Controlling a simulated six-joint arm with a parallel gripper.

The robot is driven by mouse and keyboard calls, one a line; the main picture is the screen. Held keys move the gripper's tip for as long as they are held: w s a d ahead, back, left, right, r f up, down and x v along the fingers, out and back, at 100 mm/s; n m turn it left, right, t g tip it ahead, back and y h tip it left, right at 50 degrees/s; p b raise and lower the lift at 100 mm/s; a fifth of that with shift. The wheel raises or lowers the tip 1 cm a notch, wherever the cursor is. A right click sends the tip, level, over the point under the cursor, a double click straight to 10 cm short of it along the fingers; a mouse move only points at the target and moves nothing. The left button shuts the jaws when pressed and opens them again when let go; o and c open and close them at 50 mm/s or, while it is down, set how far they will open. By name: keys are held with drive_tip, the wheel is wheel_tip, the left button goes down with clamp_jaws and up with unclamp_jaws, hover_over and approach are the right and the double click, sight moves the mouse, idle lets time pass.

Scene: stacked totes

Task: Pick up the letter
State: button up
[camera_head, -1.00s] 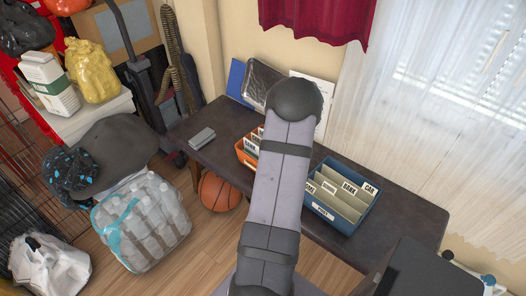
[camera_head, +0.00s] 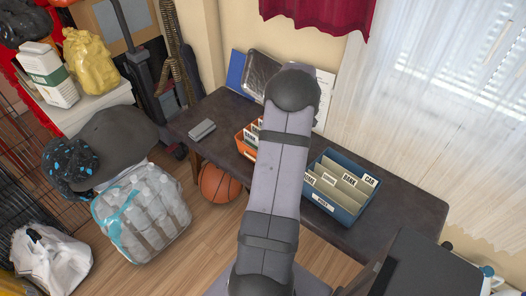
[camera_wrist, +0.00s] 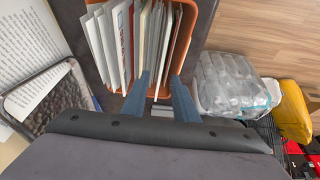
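An orange tote (camera_head: 240,141) stands on the dark table, partly hidden behind my arm in the head view. In the wrist view the orange tote (camera_wrist: 183,35) holds several upright white and cream papers (camera_wrist: 122,40). I cannot tell which one is the letter. My gripper (camera_wrist: 159,80) is at the near end of this tote, its two blue-grey fingers spread apart with the tips by the ends of the papers. Nothing is clearly held between them. The head view hides my gripper behind my arm.
A blue tote (camera_head: 340,203) with labelled dividers stands right of my arm on the dark table (camera_head: 405,205). A small grey object (camera_head: 202,130) lies at the table's left. A framed dark panel (camera_head: 262,72) and sheets lean against the wall behind. A basketball (camera_head: 219,184) is below.

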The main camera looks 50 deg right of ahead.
drive_tip(key=shift+w+x, duration=0.1)
drive_tip(key=shift+x, duration=1.3)
drive_tip(key=shift+w+x, duration=0.15)
drive_tip(key=shift+x, duration=1.25)
drive_tip(key=shift+a+r, duration=0.1)
clamp_jaws()
